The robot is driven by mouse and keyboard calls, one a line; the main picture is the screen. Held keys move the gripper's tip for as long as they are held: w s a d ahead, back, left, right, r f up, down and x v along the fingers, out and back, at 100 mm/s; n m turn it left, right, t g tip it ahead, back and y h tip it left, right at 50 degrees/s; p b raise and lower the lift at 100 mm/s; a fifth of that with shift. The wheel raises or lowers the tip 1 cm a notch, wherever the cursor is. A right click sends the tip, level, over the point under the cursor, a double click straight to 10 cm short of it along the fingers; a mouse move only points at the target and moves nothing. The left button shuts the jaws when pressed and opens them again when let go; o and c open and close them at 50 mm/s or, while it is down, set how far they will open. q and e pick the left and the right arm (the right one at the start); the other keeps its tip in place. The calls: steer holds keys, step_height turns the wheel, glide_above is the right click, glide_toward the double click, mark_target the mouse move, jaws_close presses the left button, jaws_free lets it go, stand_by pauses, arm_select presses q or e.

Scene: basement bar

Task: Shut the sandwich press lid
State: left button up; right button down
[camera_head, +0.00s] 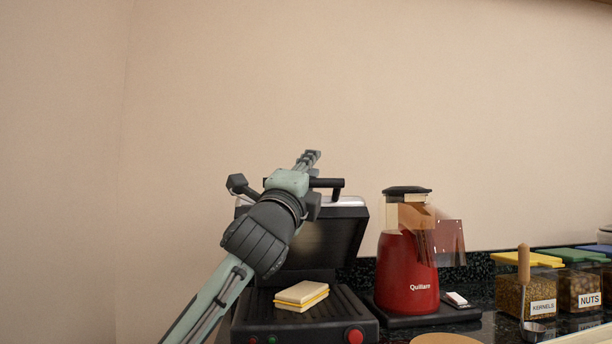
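The sandwich press (262,322) stands on the dark counter with its black lid (340,232) raised and tilted back. The lid's dark handle (337,185) shows at its top edge. A sandwich (302,295) with a yellow filling lies on the ridged lower plate. My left gripper (274,170) is at the lid's upper left, in front of or beside the handle. Its fingers are spread apart and hold nothing visible. The gripper and wrist hide the left part of the lid and handle, so I cannot tell whether they touch. My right gripper is out of view.
A red popcorn machine (407,270) marked "Quillam" stands close to the right of the press. Clear bins of kernels (512,298) and nuts (578,292), and a scoop with a wooden handle (524,265), are farther right. The wall is behind; space above is free.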

arm_select(q)
steer(key=v, duration=1.1)
steer(key=shift+s+a, duration=0.25)
steer(key=shift+a, duration=0.05)
steer(key=s+a+f+b, duration=0.3)
steer(key=s+f+b, duration=0.1)
steer(key=f, duration=0.3)
steer(key=shift+s+f, duration=0.15)
steer(key=shift+f, duration=0.25)
steer(key=shift+f, duration=0.1)
stand_by(0.4)
steer(key=shift+d, duration=0.1)
steer(key=shift+c, duration=0.4)
